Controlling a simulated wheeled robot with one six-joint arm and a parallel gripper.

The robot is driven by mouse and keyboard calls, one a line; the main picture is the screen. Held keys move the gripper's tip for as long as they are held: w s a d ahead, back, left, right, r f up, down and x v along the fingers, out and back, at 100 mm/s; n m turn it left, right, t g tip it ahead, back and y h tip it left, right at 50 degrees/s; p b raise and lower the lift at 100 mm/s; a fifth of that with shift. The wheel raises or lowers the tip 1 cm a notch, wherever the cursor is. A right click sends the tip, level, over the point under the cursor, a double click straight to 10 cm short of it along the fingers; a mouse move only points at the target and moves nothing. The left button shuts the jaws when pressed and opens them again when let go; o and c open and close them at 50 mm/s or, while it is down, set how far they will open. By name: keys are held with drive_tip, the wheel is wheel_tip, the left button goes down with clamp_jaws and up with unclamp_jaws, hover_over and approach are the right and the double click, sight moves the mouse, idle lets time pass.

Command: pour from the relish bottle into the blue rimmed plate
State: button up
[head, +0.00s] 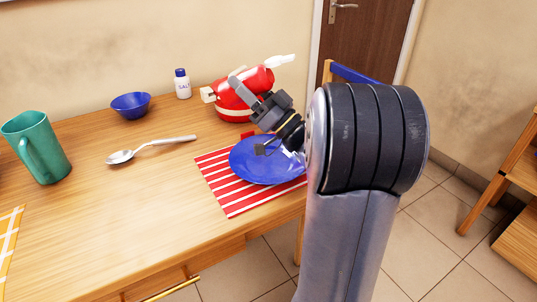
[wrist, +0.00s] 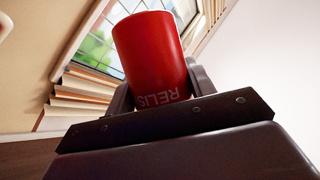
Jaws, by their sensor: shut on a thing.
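The relish bottle (head: 257,78) is red with a white nozzle and is held tilted over, the nozzle pointing right and slightly up in the head view. My gripper (head: 250,90) is shut on it, above and behind the plate. In the wrist view the red bottle (wrist: 152,52) stands between the jaws (wrist: 155,95), with part of its white lettering showing. The blue plate (head: 255,165) lies on a red and white striped mat (head: 222,185). My wrist and arm hide the plate's right part. No poured relish shows on the visible part of the plate.
A red and cream rounded object (head: 235,113) stands close behind the bottle. A salt bottle (head: 182,85), blue bowl (head: 131,105), spoon (head: 150,148) and green mug (head: 38,148) stand or lie to the left. A blue-topped chair (head: 352,74) is behind my arm.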

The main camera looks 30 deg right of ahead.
drive_tip(key=shift+r+m+t+p, duration=0.7)
drive_tip(key=shift+r+t, duration=0.5)
drive_tip(key=shift+r, duration=0.5)
idle(2.0)
